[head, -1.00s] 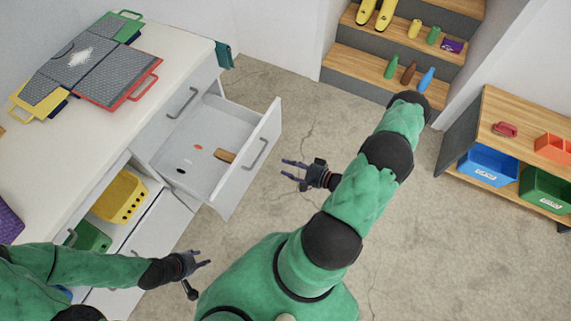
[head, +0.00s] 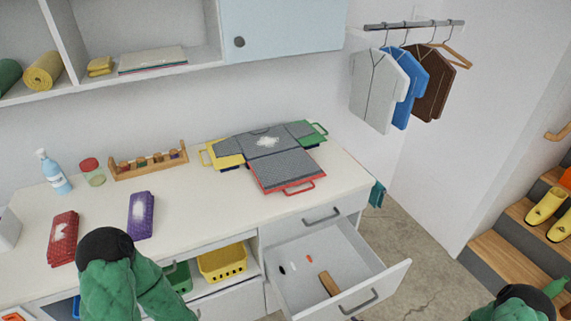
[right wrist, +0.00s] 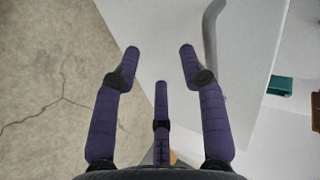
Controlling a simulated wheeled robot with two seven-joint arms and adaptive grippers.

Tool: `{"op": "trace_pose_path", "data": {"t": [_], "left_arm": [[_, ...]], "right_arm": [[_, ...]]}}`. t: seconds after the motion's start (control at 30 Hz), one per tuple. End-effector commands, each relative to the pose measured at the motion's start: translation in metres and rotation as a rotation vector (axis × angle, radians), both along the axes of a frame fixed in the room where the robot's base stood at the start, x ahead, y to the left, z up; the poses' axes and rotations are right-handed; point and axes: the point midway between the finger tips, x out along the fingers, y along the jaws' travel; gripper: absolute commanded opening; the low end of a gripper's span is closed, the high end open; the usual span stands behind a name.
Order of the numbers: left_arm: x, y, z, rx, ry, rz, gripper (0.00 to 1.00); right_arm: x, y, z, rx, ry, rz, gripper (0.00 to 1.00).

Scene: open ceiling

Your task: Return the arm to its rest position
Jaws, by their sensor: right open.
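In the head view my left arm (head: 133,285) shows at the lower left and my right arm (head: 515,305) at the lower right. Neither gripper shows in the head view. In the right wrist view my right gripper (right wrist: 160,65) is open, its purple fingers spread with nothing between them. A grey drawer handle (right wrist: 212,45) and the white drawer front show beyond the fingers in that view, and I cannot tell the exact gap. The open drawer (head: 377,290) in the head view holds a brown wooden piece and a few small flat items.
Shirts (head: 385,85) hang from a wall rail. Wooden steps (head: 505,255) stand at the right. The concrete floor (head: 415,265) is bare beside the drawer.

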Motion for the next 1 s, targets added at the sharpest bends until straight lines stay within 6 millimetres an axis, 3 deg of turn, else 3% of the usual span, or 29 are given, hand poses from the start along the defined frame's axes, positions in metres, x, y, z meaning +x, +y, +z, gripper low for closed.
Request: {"op": "trace_pose_path", "data": {"t": [0.13,0.23,0.5,0.7,0.8,1.0], "left_arm": [[0.0,0.0,0.0,0.0,0.0,0.0,0.4],[0.0,0.0,0.0,0.0,0.0,0.0,0.4],[0.0,0.0,0.0,0.0,0.0,0.0,0.4],[0.0,0.0,0.0,0.0,0.0,0.0,0.4],[0.0,0.0,0.0,0.0,0.0,0.0,0.4],[0.0,0.0,0.0,0.0,0.0,0.0,0.4]], "right_arm": [[0.0,0.042,-0.012,-0.106,0.135,0.128,0.43],[-0.01,0.072,-0.018,-0.178,0.237,0.233,0.43],[-0.07,0.143,-0.014,-0.315,0.499,0.552,0.43],[-0.111,0.173,0.0,-0.357,0.615,0.723,0.43],[-0.098,0.179,0.008,-0.388,0.569,0.746,0.43],[-0.091,0.185,0.014,-0.407,0.543,0.766,0.43]]}}
